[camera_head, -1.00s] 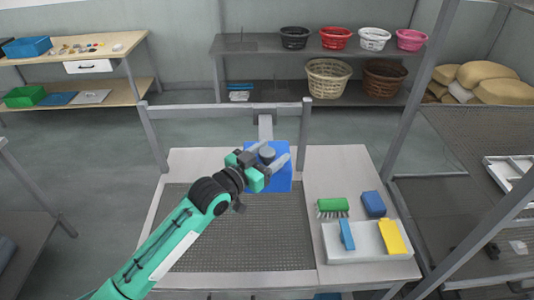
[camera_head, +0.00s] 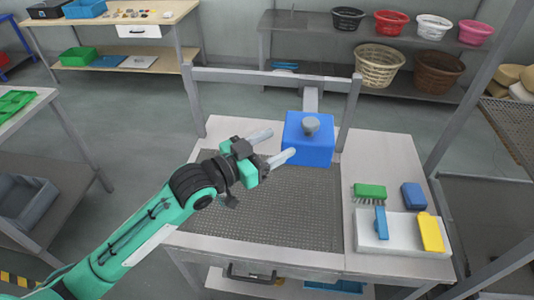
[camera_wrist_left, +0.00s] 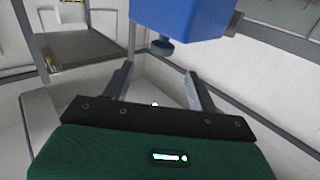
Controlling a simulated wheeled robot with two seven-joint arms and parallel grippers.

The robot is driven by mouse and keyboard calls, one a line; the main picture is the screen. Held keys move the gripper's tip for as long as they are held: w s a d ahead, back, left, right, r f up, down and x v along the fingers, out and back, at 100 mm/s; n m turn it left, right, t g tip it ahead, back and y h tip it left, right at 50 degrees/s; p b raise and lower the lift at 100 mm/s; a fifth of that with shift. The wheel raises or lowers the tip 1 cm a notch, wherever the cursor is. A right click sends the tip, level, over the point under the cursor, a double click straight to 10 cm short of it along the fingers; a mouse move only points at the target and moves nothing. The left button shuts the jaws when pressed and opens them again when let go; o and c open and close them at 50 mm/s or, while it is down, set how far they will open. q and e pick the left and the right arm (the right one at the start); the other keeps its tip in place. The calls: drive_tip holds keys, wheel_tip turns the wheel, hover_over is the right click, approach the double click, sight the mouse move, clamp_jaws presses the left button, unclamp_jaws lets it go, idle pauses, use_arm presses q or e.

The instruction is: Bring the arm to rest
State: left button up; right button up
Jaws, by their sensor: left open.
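My left arm comes in from the lower left in the head view, and its gripper (camera_head: 274,147) is open and empty over the back left of the bench. My right gripper is not in view.
The bench has a dark perforated panel (camera_head: 285,215) and a grey back rail (camera_head: 270,79). At its right are a green brush (camera_head: 370,191), a blue block (camera_head: 413,195) and a white tray (camera_head: 400,243) holding blue and yellow items. Another table (camera_head: 45,97) stands at the left.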

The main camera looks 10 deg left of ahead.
use_arm(q)
drive_tip(key=shift+v, duration=0.8)
drive_tip(key=shift+f, duration=0.1)
drive_tip(key=s+a+f+n+g+y, duration=0.1)
drive_tip(key=s+a+f+n+y, duration=0.1)
drive_tip(key=s+a+f+y, duration=0.45)
drive_tip(key=s+a+f+n+g+y, duration=0.1)
drive_tip(key=s+f+n+g+y, duration=0.15)
drive_tip(key=f, duration=0.75)
drive_tip(key=s+a+f+n+g+y, duration=0.1)
drive_tip(key=s+a+f+g+y, duration=0.15)
drive_tip(key=s+a+f, duration=0.45)
drive_tip(key=s+a+f+n+g+y, duration=0.2)
drive_tip(key=s+a+f+g, duration=0.15)
drive_tip(key=s, duration=0.55)
wheel_tip(320, 180, down, 30)
drive_tip(key=s, duration=0.1)
drive_tip(key=s+a+f+g, duration=0.1)
drive_tip(key=s+a+f, duration=0.1)
drive_tip(key=s+f, duration=1.7)
drive_tip(key=shift+a+f+g, duration=0.25)
drive_tip(key=shift+f+g, duration=0.1)
drive_tip(key=shift+f, duration=0.15)
